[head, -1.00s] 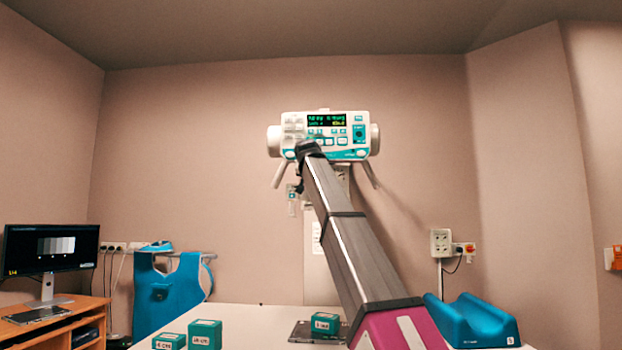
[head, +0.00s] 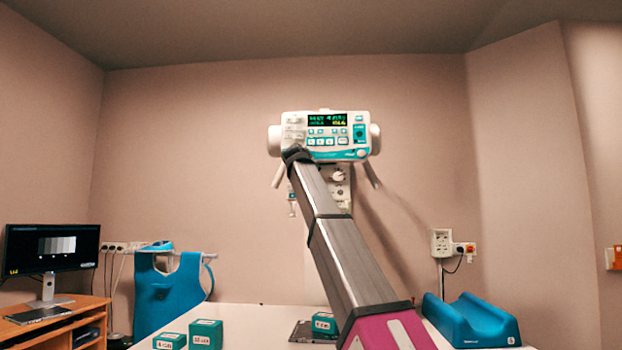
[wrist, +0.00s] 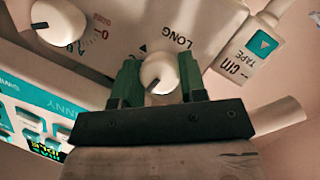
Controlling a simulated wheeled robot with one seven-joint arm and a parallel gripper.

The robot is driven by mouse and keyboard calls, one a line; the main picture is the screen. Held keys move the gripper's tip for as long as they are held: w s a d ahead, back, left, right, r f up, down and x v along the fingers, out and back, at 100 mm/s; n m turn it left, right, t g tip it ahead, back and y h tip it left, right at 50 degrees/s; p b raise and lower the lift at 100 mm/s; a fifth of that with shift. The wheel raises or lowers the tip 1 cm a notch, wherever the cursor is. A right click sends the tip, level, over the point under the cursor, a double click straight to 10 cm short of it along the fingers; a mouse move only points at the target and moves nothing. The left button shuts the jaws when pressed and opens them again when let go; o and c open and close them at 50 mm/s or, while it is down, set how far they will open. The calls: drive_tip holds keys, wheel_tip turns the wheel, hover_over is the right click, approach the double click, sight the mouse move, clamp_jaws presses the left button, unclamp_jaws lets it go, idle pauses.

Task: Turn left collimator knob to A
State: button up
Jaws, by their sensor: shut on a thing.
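The white collimator head (head: 366,148) hangs on the wall side, with a lit display and teal buttons. My gripper (wrist: 160,78) has its two green fingers on both sides of a small white knob (wrist: 158,70) with a dark pointer line, and is shut on it. The word LONG is printed beside this knob. I cannot read an A mark near it. In the head view the arm's end covers the head's lower left, hiding the fingers.
A white part marked TAPE (wrist: 245,58) is beside the knob. Teal blocks (head: 206,334) stand on the white table (head: 255,318) below. A blue cradle (head: 470,322) lies at right. A monitor (head: 50,248) stands at left.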

idle(0.3)
drive_tip(key=o, duration=0.9)
drive_tip(key=shift+s, duration=0.1)
drive_tip(key=v, duration=1)
drive_tip(key=shift+s+a, duration=0.2)
drive_tip(key=shift+s, duration=0.1)
